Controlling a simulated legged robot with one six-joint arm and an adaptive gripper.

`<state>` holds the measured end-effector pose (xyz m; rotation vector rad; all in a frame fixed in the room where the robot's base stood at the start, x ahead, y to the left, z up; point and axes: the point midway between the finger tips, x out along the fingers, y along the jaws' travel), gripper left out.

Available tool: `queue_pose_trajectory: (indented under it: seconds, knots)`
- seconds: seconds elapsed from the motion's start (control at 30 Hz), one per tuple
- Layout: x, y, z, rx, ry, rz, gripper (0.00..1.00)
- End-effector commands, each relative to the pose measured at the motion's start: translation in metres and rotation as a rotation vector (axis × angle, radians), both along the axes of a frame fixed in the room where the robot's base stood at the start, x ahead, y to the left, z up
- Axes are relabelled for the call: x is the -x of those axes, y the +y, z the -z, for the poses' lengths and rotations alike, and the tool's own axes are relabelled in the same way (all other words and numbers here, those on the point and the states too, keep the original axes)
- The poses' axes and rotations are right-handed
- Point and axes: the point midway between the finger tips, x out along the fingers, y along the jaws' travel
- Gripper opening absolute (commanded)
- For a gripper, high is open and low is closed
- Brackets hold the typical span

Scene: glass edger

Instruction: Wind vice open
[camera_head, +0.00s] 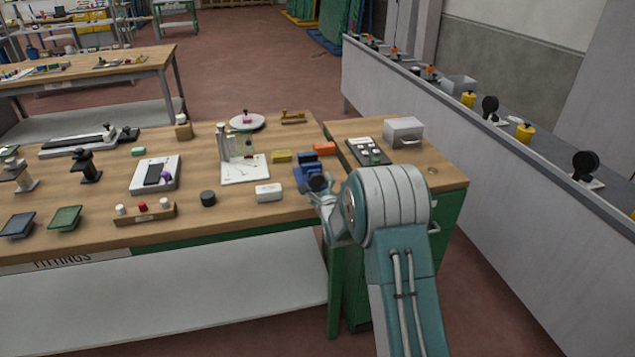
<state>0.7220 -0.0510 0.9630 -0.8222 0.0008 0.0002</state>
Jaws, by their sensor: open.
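A small blue vice (308,165) stands near the right end of the wooden workbench. Its near end shows a dark round part, partly behind my gripper. How far its jaws are apart is too small to tell, and I cannot make out its handle. My gripper (322,192) is at the bench's front edge, just in front of the vice and close to it. It is open and appears empty. I cannot tell whether it touches the vice. My teal and white arm hides part of the bench corner.
A white block (269,192), a black knob (208,198) and a yellow block (281,156) lie left of the vice. An orange block (324,148) is behind it. A grey box (403,132) stands on the right bench. A long grey counter (480,130) runs along the right.

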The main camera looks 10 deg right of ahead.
Motion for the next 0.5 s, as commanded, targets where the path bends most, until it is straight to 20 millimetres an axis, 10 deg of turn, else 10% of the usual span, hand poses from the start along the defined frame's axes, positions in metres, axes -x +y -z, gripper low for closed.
queue_pose_trajectory:
  seconds: [0.5]
  knots:
    - [-0.018,0.0,0.0,0.0,0.0,0.0,0.89]
